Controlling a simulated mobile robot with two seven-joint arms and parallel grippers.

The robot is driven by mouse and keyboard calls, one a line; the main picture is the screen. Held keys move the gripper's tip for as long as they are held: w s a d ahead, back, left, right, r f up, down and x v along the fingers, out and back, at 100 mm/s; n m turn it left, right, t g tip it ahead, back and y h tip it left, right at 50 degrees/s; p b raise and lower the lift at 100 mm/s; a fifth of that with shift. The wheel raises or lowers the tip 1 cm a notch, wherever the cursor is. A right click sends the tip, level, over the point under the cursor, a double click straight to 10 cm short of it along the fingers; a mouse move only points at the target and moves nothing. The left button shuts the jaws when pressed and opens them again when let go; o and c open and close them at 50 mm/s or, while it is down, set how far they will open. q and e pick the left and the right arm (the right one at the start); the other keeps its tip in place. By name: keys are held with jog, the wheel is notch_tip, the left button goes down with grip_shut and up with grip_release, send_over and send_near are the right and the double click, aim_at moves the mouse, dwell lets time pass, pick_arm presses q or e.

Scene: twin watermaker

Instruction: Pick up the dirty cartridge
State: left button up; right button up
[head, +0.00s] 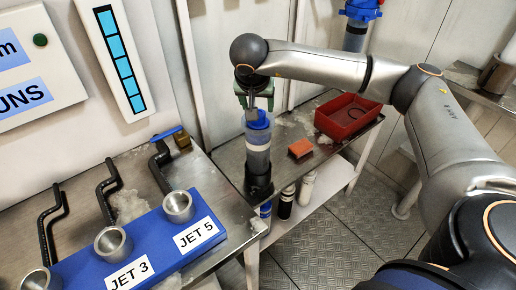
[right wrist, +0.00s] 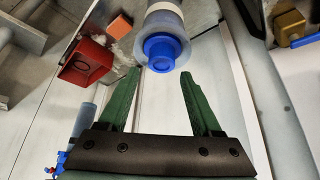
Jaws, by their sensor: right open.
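A cartridge (head: 258,160) with a grey-blue clear body and a blue cap stands upright in a black holder on the metal bench. I take it for the dirty cartridge, though dirt on it is hard to make out. My right gripper (head: 254,103) is just above its cap in the head view. In the right wrist view the green fingers of my right gripper (right wrist: 160,92) are open and empty. The cartridge's blue cap (right wrist: 161,52) is just beyond the fingertips, between their lines. My left gripper is not in view.
A red tray (head: 335,126) holding a black ring and an orange block (head: 301,148) are right of the cartridge. Bottles (head: 286,203) stand on the shelf below. At left is a blue block (head: 150,254) with metal cups and black-handled levers. Another blue-capped cartridge (head: 355,38) is at the back wall.

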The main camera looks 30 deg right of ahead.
jog(key=shift+a+x, duration=0.2)
jog(key=shift+x, duration=2.55)
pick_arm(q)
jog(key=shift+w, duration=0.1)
pick_arm(e)
jog(key=c, duration=1)
jog(key=shift+r, duration=0.1)
jog(key=shift+c, duration=0.2)
pick_arm(q)
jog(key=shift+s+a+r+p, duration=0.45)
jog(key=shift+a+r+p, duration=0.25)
jog(key=shift+p, duration=0.65)
pick_arm(e)
notch_tip(320, 180, up, 28)
jog(key=o, duration=0.7)
grip_shut()
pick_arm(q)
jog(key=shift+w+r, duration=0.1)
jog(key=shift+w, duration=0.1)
pick_arm(e)
jog(key=shift+s, duration=0.1)
